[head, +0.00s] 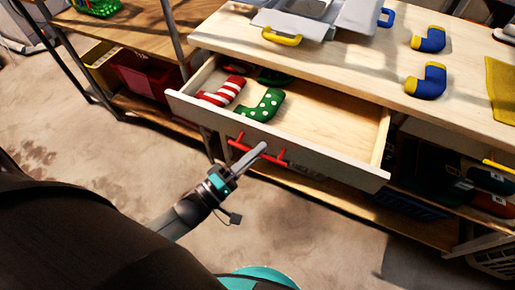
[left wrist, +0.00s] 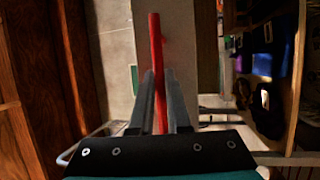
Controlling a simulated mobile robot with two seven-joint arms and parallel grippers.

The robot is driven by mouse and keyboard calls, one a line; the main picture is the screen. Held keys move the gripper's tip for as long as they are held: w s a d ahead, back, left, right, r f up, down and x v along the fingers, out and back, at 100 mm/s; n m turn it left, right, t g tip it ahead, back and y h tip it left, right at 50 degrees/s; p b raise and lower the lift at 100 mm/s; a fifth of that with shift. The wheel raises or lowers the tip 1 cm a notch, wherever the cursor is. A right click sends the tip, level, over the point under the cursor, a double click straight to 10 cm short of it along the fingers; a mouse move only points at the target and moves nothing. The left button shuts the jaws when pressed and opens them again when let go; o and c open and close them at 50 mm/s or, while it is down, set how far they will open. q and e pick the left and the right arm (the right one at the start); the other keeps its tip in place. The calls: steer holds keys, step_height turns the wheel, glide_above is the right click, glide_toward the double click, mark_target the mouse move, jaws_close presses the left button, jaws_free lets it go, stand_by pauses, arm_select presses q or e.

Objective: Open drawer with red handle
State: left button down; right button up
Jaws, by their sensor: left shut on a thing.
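The drawer (head: 280,139) under the wooden tabletop stands pulled out, with its inside showing. Its red handle (head: 275,158) is on the front panel. My left gripper (head: 256,152) is shut on the red handle. In the left wrist view the red handle (left wrist: 155,60) runs between the two grey fingers of the left gripper (left wrist: 160,100). A red and white striped sock (head: 222,92), a green dotted sock (head: 262,106) and another dark green item (head: 273,76) lie in the drawer. My right gripper is not in view.
A shelf with a red bin (head: 146,74) stands at the left. Dark bins (head: 440,165) sit under the table at right. The floor in front is mostly clear.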

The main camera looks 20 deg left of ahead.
arm_select(q)
steer(key=c, duration=0.9)
jaws_free()
steer(key=v, duration=1.5)
steer(key=shift+s+a, duration=0.1)
